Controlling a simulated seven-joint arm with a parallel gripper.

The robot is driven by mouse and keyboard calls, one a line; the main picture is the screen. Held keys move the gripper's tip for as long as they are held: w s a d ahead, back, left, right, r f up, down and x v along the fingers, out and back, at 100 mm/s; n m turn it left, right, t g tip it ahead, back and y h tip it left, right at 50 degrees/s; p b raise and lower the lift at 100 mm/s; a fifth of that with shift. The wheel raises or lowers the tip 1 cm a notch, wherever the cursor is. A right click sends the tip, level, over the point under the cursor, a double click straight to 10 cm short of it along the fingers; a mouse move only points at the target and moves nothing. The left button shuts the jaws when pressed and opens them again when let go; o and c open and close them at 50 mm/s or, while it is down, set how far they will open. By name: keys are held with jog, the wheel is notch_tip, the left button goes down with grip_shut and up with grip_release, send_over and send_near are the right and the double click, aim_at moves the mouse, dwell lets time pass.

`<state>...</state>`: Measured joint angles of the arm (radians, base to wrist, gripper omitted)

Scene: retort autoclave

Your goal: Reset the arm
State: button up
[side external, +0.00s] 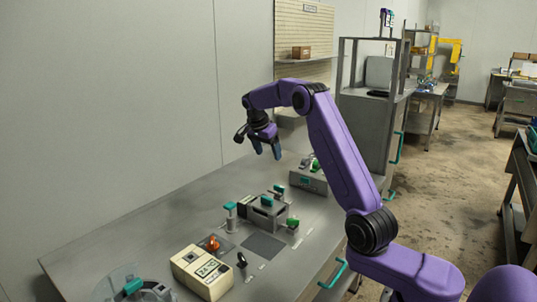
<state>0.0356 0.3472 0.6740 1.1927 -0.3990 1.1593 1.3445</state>
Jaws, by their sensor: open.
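My gripper (266,150) is at the end of my purple arm, which reaches in from the lower right. It hangs in the air above the far part of the grey workbench (110,250). Its fingers point downward and are apart, with nothing between them. It is behind and above a grey device with teal handles (265,212) and to the left of a grey box with green and red parts on top (308,179). It touches nothing that I can see.
A cream box with a display (203,272), a red knob (213,242) and a round clear-lidded part with a teal handle (132,286) stand on the near bench. A dark flat plate (263,246) lies bare. A grey cabinet (365,125) stands beyond the bench. The left wall is close.

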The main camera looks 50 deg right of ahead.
dwell(0.3)
jog(key=s+a+r+n+t+y, duration=0.1)
jog(key=s+a+n, duration=0.3)
jog(key=a, duration=0.5)
jog(key=s+a+n+y, duration=0.1)
jog(key=s+a+n, duration=0.1)
jog(key=a+n, duration=0.55)
jog(key=s+a+r+n+t+y, duration=0.1)
jog(key=s+a+n, duration=0.2)
jog(key=a, duration=0.8)
jog(key=s+a+f+n, duration=0.1)
jog(key=s+a+n, duration=0.25)
jog(key=s, duration=0.35)
jog(key=s+a+n, duration=0.2)
jog(key=s+n, duration=0.2)
jog(key=s, duration=0.2)
jog(key=s+d+f+n+g+y, duration=0.1)
jog(key=s+n, duration=0.3)
jog(key=s, duration=0.5)
jog(key=s+d+f+n, duration=0.1)
jog(key=s+n, duration=0.3)
jog(key=s, duration=0.5)
jog(key=shift+s+f+n+g+y, duration=0.15)
jog(key=shift+f+n+g+y, duration=0.25)
jog(key=shift+f, duration=0.3)
jog(key=shift+d, duration=0.1)
